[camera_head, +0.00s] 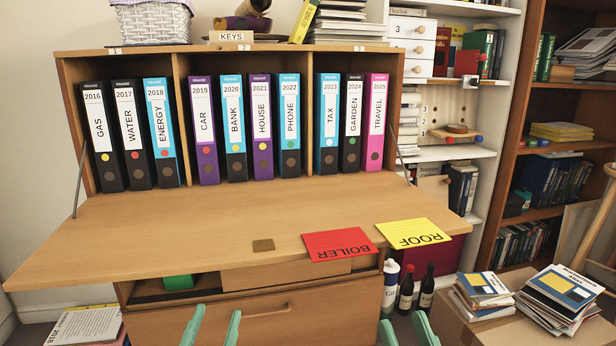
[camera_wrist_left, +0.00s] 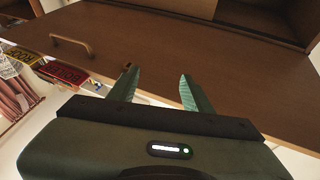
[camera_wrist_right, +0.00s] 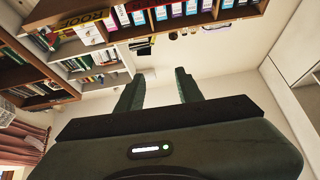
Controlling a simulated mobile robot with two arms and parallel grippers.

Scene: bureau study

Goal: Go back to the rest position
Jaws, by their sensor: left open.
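My left gripper (camera_head: 212,318) is at the bottom edge of the head view, in front of the bureau. Its two green fingers are apart with nothing between them, as the left wrist view (camera_wrist_left: 157,78) also shows. My right gripper (camera_head: 405,322) is at the bottom edge too, further right. Its fingers are apart and empty, also in the right wrist view (camera_wrist_right: 157,78). Both are in front of the bureau's lowered flap (camera_head: 180,225). A red BOILER card (camera_head: 340,244) and a yellow ROOF card (camera_head: 412,233) lie by the flap's front edge.
Several labelled binders (camera_head: 233,130) stand upright in the bureau's compartments. Below the flap is a drawer front with a handle (camera_head: 255,312). Bottles (camera_head: 407,290) stand to its right, and magazine piles (camera_head: 557,300) lie on a box. Magazines (camera_head: 85,325) also lie at lower left.

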